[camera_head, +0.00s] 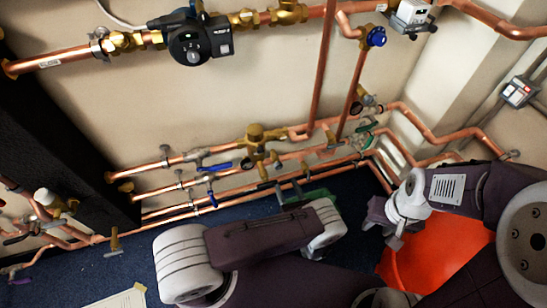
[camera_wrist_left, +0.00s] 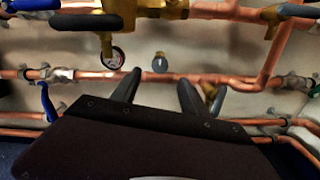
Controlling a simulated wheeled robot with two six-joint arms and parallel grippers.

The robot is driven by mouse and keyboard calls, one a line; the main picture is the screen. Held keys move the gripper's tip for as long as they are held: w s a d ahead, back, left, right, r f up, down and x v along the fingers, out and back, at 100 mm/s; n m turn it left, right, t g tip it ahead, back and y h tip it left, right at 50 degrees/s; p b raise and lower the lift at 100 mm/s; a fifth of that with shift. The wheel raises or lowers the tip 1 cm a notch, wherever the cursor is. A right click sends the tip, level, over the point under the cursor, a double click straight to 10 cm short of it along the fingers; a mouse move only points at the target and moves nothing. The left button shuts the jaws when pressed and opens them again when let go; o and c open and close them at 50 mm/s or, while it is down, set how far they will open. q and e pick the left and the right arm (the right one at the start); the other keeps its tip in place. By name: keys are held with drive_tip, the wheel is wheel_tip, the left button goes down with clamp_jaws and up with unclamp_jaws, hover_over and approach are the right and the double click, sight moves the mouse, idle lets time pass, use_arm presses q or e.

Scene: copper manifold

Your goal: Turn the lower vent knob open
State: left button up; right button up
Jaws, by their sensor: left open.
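Several horizontal copper pipes run low along the wall, with a brass fitting assembly (camera_head: 258,140) on them. In the left wrist view a small grey knob (camera_wrist_left: 160,62) shows against the wall, just above a copper pipe, beyond and between my fingertips; I cannot tell for sure that it is the lower vent knob. My left gripper (camera_head: 288,188) is near the lower pipes, below the brass assembly. In the left wrist view my left gripper (camera_wrist_left: 160,84) is open and empty, apart from the knob. My right gripper (camera_head: 384,218) hangs above an orange bucket; its jaws are unclear.
A round gauge (camera_wrist_left: 115,56) is left of the knob. Blue lever handles (camera_head: 212,166) lie left of the brass assembly. A black pump (camera_head: 190,44) is on the upper pipe. The orange bucket (camera_head: 450,255) stands on the blue floor. A dark column (camera_head: 60,130) stands at left.

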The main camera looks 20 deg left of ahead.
sight(279, 168)
use_arm(q)
drive_tip(key=b+x, duration=0.2)
drive_tip(key=x, duration=0.6)
drive_tip(key=shift+s+a+f, duration=0.1)
drive_tip(key=shift+w+a, duration=0.25)
drive_tip(key=shift+w, duration=0.25)
clamp_jaws()
